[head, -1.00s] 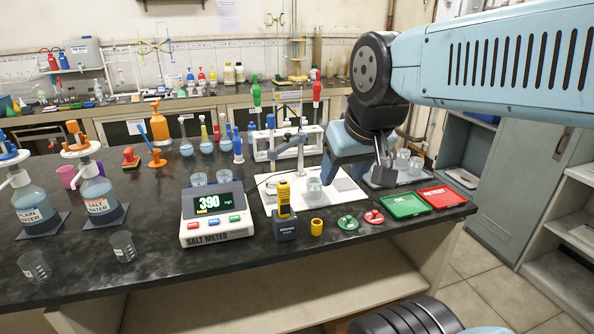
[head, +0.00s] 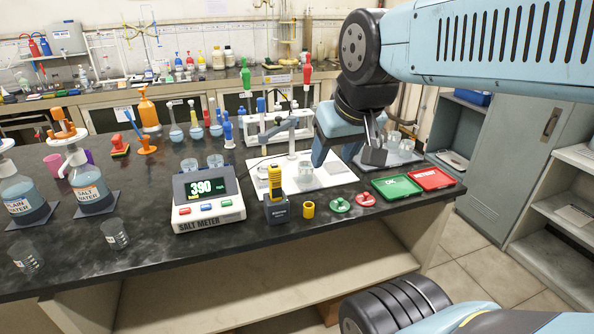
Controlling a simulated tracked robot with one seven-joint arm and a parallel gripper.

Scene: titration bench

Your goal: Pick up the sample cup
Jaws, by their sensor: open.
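A small clear glass cup (head: 305,173) stands on a white mat (head: 325,180) near the middle of the bench. Other similar cups are in view, and I cannot tell by a label which is the sample cup. My gripper (head: 346,160) is open, its two fingers pointing down over the mat's right side. Its left finger is just right of the cup in the picture; whether they touch is unclear. Nothing shows between the fingers.
A salt meter (head: 208,203) with two cups behind it stands left of the mat. More cups stand on a tray (head: 392,163) at right and at the front left (head: 115,236). A stand and burette rack (head: 282,127) rise behind. Green (head: 396,188) and red (head: 432,179) trays lie in front.

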